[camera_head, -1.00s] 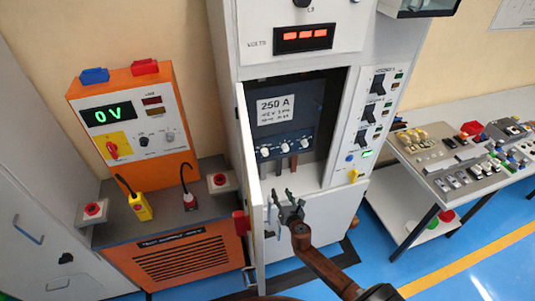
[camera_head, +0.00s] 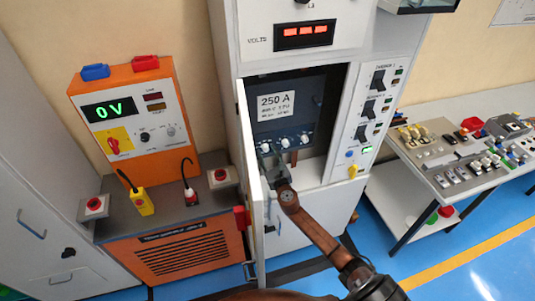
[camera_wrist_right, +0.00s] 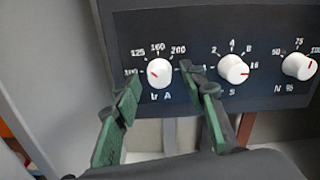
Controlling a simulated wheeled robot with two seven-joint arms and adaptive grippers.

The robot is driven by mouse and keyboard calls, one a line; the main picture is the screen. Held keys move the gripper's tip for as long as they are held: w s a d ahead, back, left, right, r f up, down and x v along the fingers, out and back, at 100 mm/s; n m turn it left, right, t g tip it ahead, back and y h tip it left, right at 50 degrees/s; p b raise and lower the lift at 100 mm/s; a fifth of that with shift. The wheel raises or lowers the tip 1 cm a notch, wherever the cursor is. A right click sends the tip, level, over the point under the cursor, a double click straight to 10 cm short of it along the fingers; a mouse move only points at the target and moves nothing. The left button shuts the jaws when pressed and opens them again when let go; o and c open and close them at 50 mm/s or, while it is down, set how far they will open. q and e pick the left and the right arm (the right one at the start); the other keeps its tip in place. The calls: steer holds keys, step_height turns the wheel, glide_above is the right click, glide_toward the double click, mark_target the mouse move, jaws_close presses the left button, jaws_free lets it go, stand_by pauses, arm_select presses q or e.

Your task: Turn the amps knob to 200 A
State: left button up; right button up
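The amps knob (camera_wrist_right: 159,72) is a white dial marked "Ir A" on the dark breaker panel (camera_wrist_right: 200,30). Labels 125, 160 and 200 run over its top, with a partly hidden one at left. Its red mark points left, toward that lowest label. In the head view the knob (camera_head: 265,148) is the leftmost of three under the 250 A label (camera_head: 276,105). My right gripper (camera_head: 274,176) is just below it. In the wrist view its green-padded fingers (camera_wrist_right: 158,78) are open, one on each side below the knob, apparently not touching it. My left gripper is out of view.
Two similar knobs, a middle one (camera_wrist_right: 233,69) and an "N %" one (camera_wrist_right: 298,66), sit to the right. The open cabinet door (camera_head: 254,165) stands close left of my right gripper. An orange test unit (camera_head: 128,110) is further left, a bench (camera_head: 460,165) right.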

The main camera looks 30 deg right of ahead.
steer(key=shift+c, duration=0.3)
jaws_close()
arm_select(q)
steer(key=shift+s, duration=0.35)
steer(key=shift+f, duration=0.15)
arm_select(e)
steer(key=shift+m, duration=0.3)
steer(key=m+b, duration=0.1)
steer(key=m, duration=0.2)
steer(key=shift+f+m+b, duration=0.1)
steer(key=shift+m+b, duration=0.2)
steer(key=m+b, duration=0.1)
steer(key=m, duration=0.3)
steer(key=shift+m, duration=0.3)
steer(key=m+b, duration=0.1)
steer(key=m, duration=0.3)
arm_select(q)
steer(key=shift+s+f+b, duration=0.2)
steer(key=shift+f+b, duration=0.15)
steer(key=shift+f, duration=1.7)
arm_select(e)
steer(key=shift+m, duration=2.5)
